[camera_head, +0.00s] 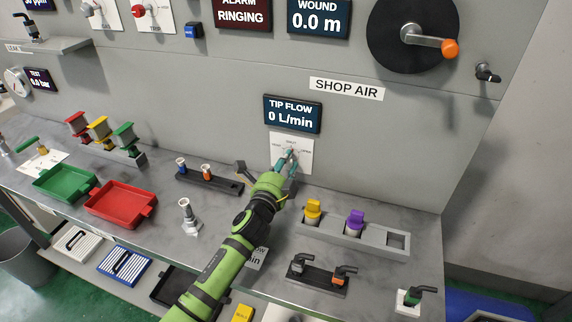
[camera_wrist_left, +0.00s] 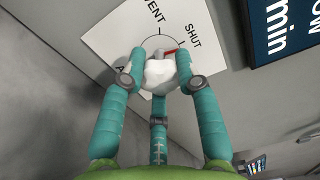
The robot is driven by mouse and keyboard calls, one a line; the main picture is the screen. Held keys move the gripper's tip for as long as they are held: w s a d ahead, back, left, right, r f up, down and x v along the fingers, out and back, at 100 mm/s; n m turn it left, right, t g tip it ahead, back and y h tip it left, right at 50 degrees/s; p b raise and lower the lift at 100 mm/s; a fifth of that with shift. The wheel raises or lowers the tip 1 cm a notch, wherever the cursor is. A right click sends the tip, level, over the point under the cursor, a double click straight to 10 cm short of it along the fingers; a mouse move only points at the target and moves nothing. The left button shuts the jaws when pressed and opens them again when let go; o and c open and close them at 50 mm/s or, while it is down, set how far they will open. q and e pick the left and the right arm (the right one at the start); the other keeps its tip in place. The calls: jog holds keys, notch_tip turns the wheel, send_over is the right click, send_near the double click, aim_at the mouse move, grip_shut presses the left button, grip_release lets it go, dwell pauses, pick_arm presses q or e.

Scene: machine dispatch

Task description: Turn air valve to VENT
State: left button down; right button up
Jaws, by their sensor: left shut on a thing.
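The air valve is a white knob (camera_wrist_left: 160,73) on a white plate (camera_head: 303,141) on the wall, under the TIP FLOW display. In the left wrist view the plate (camera_wrist_left: 110,40) carries the words VENT and SHUT and a third label mostly hidden by a finger. A red pointer (camera_wrist_left: 170,50) at the knob points towards the SHUT side. My left gripper (camera_head: 290,158) has its teal fingers closed around the knob; they also show in the left wrist view (camera_wrist_left: 157,72). In the head view the gripper hides most of the knob. My right gripper is not in view.
The TIP FLOW display (camera_head: 292,114) reads 0 L/min. On the bench are a grey holder (camera_head: 378,242) with yellow and purple pieces, a dark rack (camera_head: 212,183), a red tray (camera_head: 120,205) and a green tray (camera_head: 65,184). Dark-handled fittings (camera_head: 322,276) stand near the front edge.

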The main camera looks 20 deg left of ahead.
pick_arm(q)
jog(key=n, duration=0.4)
jog(key=shift+a+r, duration=0.15)
jog(key=n, duration=0.3)
jog(key=n+p, duration=0.1)
jog(key=n, duration=0.5)
jog(key=shift+f+n, duration=0.25)
jog(key=shift+n, duration=0.55)
jog(key=c, duration=0.9)
grip_release()
jog(key=shift+s, duration=0.15)
